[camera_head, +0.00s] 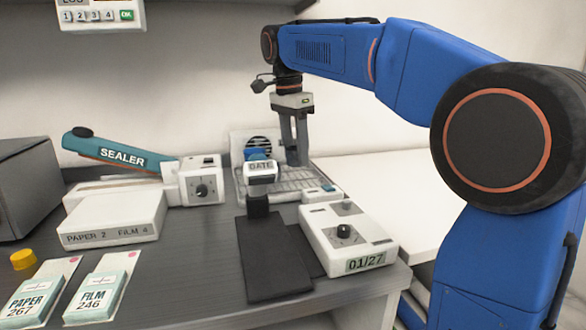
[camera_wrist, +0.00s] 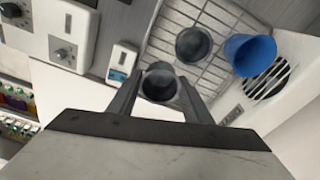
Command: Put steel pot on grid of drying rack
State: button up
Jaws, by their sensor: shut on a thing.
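My gripper (camera_wrist: 158,82) is shut on a small dark grey steel pot (camera_wrist: 160,88), whose open mouth shows between the fingers in the wrist view. In the head view my gripper (camera_head: 297,158) points down over the drying rack, and the pot is hard to make out there. The rack's wire grid (camera_wrist: 220,18) lies beyond the held pot in the wrist view and also shows in the head view (camera_head: 290,184). A similar grey pot (camera_wrist: 193,42) and a blue cup (camera_wrist: 250,55) stand on the grid. I cannot tell the held pot's height above it.
The rack's fan panel (camera_wrist: 270,82) is beside the blue cup. A device marked DATE (camera_head: 262,170) stands in front of the rack. A 01/27 control box (camera_head: 345,235), dark plate (camera_head: 270,262) and SEALER machine (camera_head: 200,181) are nearby. The white surface (camera_head: 375,185) at right is clear.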

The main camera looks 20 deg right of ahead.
aim_at(291, 164)
jog(key=shift+f, duration=2.4)
jog(key=shift+f, duration=0.1)
jog(key=o, duration=1.1)
jog(key=shift+c, duration=0.2)
jog(key=r, duration=0.3)
jog(key=a+r, duration=0.1)
jog(key=r, duration=0.7)
jog(key=shift+s+a, duration=0.1)
jog(key=shift+a, duration=0.05)
jog(key=shift+r, duration=0.6)
jog(key=shift+s, duration=0.1)
